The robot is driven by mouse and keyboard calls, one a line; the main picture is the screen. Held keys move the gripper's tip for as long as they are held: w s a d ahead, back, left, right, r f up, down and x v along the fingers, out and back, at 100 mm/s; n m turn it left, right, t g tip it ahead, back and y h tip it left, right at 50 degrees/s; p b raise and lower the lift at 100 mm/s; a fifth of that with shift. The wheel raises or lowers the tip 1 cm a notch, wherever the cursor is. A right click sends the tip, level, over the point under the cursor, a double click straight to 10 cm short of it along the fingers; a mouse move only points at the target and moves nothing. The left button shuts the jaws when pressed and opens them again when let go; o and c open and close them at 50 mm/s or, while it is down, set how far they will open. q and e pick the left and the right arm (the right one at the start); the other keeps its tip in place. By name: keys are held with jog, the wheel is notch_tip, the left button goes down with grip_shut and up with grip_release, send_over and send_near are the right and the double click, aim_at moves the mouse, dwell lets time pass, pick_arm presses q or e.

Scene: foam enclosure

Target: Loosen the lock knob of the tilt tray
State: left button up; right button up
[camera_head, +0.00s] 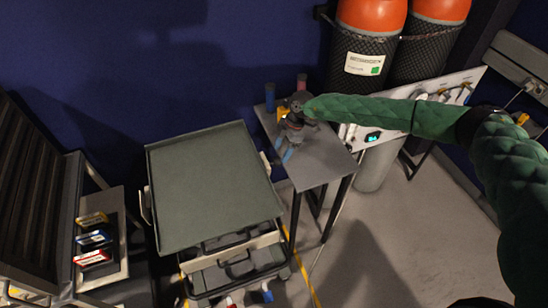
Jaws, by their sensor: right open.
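The tilt tray (208,185) is a flat grey-green panel with a raised rim, on top of a wheeled cart left of centre. I cannot make out its lock knob for certain; a small pale part (266,162) shows at the tray's right edge. My right gripper (285,154), with blue fingertips, is to the right of the tray, over the left part of a small grey table. It is open, and nothing shows between its fingers. It points down and towards the front. My left gripper is not in view.
The grey table (325,165) bears a blue cylinder (269,97), a red one (302,83) and a yellow item (283,115). Orange-topped tanks (370,50) stand behind. A rack with coloured boxes (92,238) stands left. Floor at right front (390,235) is clear.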

aim_at(276, 159)
jog(key=x, duration=0.2)
jog(key=p+x, duration=0.1)
jog(key=x, duration=0.1)
jog(key=shift+a+f, duration=0.15)
jog(key=shift+a, duration=0.35)
jog(key=shift+s+f+p, duration=0.1)
jog(key=shift+f+p, duration=0.25)
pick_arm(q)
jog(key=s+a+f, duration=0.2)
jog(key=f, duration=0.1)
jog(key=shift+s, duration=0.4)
pick_arm(e)
jog(key=shift+a+f, duration=0.1)
jog(key=shift+f, duration=0.05)
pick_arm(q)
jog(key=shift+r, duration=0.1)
pick_arm(e)
jog(key=c, duration=1)
